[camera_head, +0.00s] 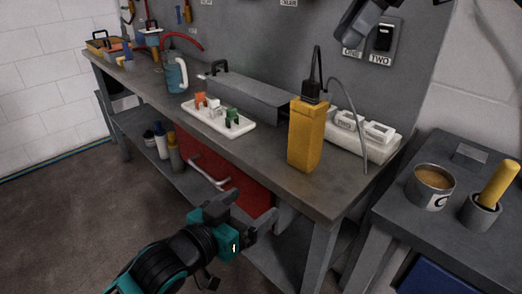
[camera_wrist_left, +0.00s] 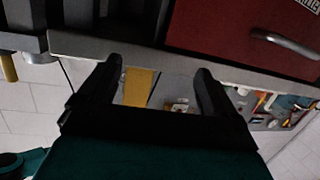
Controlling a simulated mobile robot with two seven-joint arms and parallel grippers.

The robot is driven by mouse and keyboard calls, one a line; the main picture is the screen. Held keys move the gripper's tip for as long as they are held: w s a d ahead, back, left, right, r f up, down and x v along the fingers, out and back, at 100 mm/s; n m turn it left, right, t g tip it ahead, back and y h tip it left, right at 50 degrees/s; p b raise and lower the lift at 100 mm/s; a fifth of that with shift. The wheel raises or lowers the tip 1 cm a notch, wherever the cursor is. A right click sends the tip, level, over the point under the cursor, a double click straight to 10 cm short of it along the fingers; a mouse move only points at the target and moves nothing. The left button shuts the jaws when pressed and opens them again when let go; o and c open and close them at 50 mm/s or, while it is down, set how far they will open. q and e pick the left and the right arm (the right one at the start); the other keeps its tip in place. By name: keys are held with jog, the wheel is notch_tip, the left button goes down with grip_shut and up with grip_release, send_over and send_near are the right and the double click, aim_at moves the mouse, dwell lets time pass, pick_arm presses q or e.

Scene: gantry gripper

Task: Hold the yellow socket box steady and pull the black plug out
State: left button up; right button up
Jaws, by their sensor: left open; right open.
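The yellow socket box (camera_head: 306,140) stands upright near the front right of the grey workbench. The black plug (camera_head: 311,91) sits in its top, with a dark cable rising from it. My left gripper (camera_head: 245,213) is open and empty, in front of the bench and lower left of the box. In the left wrist view, the yellow box (camera_wrist_left: 139,86) shows beyond the open fingers, apart from them; the plug cannot be made out there.
A white tray with coloured pieces (camera_head: 219,118) lies left of the box. A white power strip (camera_head: 362,131) lies behind it, to the right. A grey case (camera_head: 248,98) is at the back. A side table holds a can (camera_head: 430,188) and a yellow-handled tool (camera_head: 492,190).

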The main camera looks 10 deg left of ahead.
aim_at(300, 130)
pick_arm(q)
notch_tip(300, 130, up, 11)
jog(key=w+d+m+h, duration=0.2)
jog(key=w+h, duration=0.1)
jog(key=x, duration=1.2)
jog(key=shift+w+d+r, duration=0.15)
jog(key=shift+d+r, duration=0.15)
jog(key=shift+r, duration=0.05)
jog(key=c, duration=1.1)
jog(key=shift+c, duration=0.2)
pick_arm(e)
jog(key=shift+o, duration=0.7)
